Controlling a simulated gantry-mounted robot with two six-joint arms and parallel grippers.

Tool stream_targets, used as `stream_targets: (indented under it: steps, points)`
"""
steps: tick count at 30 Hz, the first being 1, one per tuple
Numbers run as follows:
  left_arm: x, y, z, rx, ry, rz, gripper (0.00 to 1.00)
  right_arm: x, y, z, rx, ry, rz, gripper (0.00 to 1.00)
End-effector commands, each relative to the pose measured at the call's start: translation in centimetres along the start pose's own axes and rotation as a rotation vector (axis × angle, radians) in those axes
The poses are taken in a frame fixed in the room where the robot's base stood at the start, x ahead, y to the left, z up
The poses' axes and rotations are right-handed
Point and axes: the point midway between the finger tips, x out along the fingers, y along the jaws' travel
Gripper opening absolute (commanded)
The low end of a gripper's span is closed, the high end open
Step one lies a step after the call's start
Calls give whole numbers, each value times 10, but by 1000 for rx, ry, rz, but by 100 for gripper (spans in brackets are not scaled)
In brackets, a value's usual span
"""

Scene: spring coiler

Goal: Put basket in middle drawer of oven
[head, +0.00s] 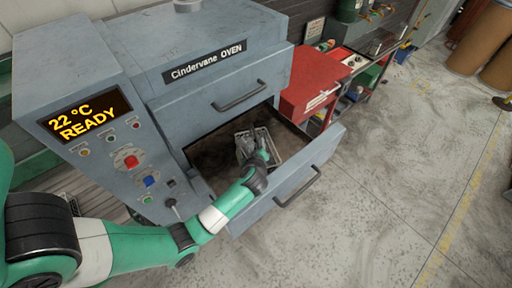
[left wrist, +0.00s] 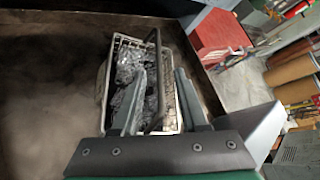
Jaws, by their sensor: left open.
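The grey-blue oven (head: 205,75) has one drawer (head: 215,162) pulled out below a shut front with its own handle. A pale wire basket (head: 268,150) sits inside this open drawer, toward its right side. In the left wrist view the basket (left wrist: 172,112) holds crumpled silvery-grey pieces and has a dark arched handle (left wrist: 158,75). My left gripper (head: 258,158) reaches over the drawer front to the basket. In the wrist view its open fingers (left wrist: 160,88) stand on either side of the handle; I cannot tell whether they touch it. My right gripper is out of view.
The drawer's front panel (head: 290,185) has a dark handle and sticks out over the floor. The control panel (head: 125,150), with display and knobs, is on the left. A red cabinet (head: 312,80) stands beside the oven. The concrete floor (head: 400,170) is clear to the right.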

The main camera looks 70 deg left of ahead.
Motion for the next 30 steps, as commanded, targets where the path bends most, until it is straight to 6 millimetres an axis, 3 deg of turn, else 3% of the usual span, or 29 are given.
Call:
stream_targets:
  steps: [3,7,22,26,29,30]
  points:
    - [-28,-2,1,1,1,-4,43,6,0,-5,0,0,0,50]
    - [-46,-1,0,1,1,-2,43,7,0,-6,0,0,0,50]
    - [-53,-6,4,5,-15,-17,43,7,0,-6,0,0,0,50]
    - [-66,-54,41,67,-143,-161,43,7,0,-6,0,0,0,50]
    - [-104,-123,98,182,-373,-357,43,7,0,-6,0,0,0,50]
    - [-129,-152,124,244,-498,-436,43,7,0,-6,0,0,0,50]
